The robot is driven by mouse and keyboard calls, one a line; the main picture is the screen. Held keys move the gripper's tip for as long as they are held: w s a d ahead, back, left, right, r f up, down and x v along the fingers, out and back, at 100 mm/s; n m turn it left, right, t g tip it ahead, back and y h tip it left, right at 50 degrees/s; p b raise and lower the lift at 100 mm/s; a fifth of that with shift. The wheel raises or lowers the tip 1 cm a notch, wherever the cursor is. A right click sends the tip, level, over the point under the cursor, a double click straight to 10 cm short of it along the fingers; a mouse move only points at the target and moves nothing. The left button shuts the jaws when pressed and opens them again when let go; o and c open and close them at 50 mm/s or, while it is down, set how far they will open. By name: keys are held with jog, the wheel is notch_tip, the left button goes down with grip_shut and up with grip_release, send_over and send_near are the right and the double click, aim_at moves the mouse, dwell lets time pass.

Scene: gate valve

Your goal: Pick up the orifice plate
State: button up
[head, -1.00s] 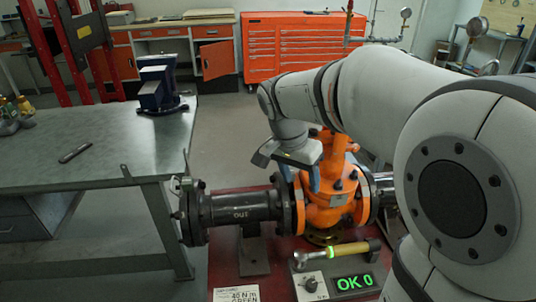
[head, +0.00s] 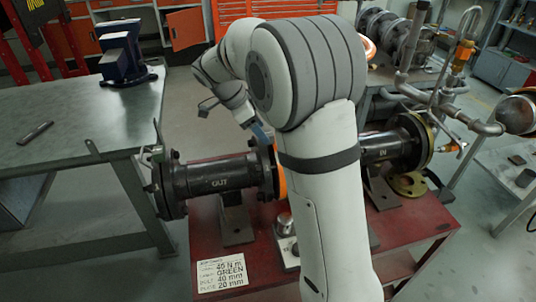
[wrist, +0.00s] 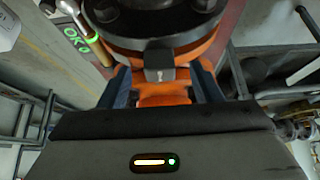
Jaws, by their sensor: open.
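My gripper (wrist: 163,82) is open in the wrist view, its two blue fingers apart on either side of the orange valve body (wrist: 162,97). A small grey tab with a hole (wrist: 159,66) shows between the fingers, under a dark round flange (wrist: 155,28). I cannot tell whether this tab belongs to the orifice plate. In the head view my gripper (head: 259,133) is partly hidden behind my arm, near the valve (head: 281,172). A brass-coloured disc with holes (head: 408,184) lies on the red bench below the IN pipe; I cannot tell whether it is the orifice plate.
The OUT pipe (head: 222,176) and IN pipe (head: 388,147) lie along the red bench (head: 415,222). A torque label (head: 222,272) is at its front. A steel table (head: 75,125) with a blue vise (head: 122,55) stands left. Pipework (head: 470,115) stands right.

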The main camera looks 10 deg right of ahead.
jog(key=shift+x, duration=1.4)
jog(key=shift+c, duration=0.6)
grip_shut()
jog(key=shift+r, duration=0.1)
